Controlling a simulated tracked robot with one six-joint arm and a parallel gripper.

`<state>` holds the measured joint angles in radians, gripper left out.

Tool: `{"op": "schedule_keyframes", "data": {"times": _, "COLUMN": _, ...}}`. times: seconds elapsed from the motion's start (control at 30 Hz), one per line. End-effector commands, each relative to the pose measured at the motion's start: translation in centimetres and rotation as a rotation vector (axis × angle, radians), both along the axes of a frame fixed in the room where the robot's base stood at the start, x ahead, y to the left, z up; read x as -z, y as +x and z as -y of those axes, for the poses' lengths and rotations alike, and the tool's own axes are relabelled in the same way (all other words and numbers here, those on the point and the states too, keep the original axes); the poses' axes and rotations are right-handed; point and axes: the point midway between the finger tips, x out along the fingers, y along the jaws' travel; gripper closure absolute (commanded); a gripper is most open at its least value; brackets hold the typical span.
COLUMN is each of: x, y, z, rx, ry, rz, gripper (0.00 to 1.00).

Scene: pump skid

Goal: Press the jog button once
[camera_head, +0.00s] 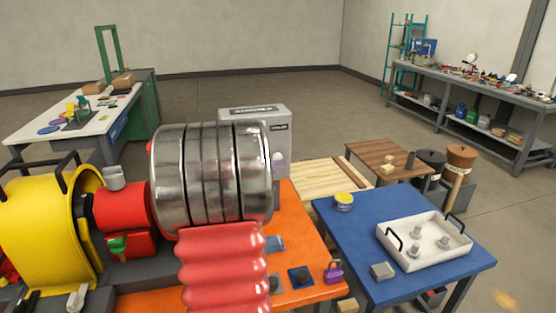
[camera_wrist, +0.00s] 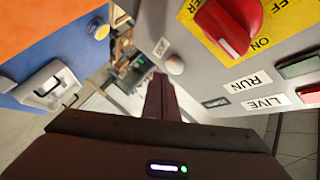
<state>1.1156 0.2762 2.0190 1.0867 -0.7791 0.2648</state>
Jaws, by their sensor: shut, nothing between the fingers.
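The grey control box (camera_head: 252,118) stands at the back of the orange bench, partly hidden in the head view. A pale round button (camera_head: 279,157), seemingly the jog button, is on its side under a small label too small to read. The button also shows in the wrist view (camera_wrist: 175,66), a little up and right of my fingertips. My gripper (camera_wrist: 160,78) is shut and empty, with its dark fingers pointing past the panel face. A gap shows between the tips and the button in the picture; the depth between them is unclear. My gripper is not visible in the head view.
The panel also carries a red rotary switch (camera_wrist: 228,22) on a yellow plate, RUN and LIVE labels, and lamps. The orange bench (camera_head: 308,294) holds a purple padlock (camera_head: 333,272). A blue table (camera_head: 335,232) with a white tray (camera_head: 424,264) stands to the right.

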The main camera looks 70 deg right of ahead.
Motion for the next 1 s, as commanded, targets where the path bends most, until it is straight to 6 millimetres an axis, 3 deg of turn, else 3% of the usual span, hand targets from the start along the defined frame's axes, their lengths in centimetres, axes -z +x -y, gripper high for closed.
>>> {"op": "schedule_keyframes", "data": {"times": 1.0, "x": -0.11, "y": 0.45, "z": 0.82, "rx": 0.001, "ry": 0.0, "rz": 0.0, "gripper": 1.0}}
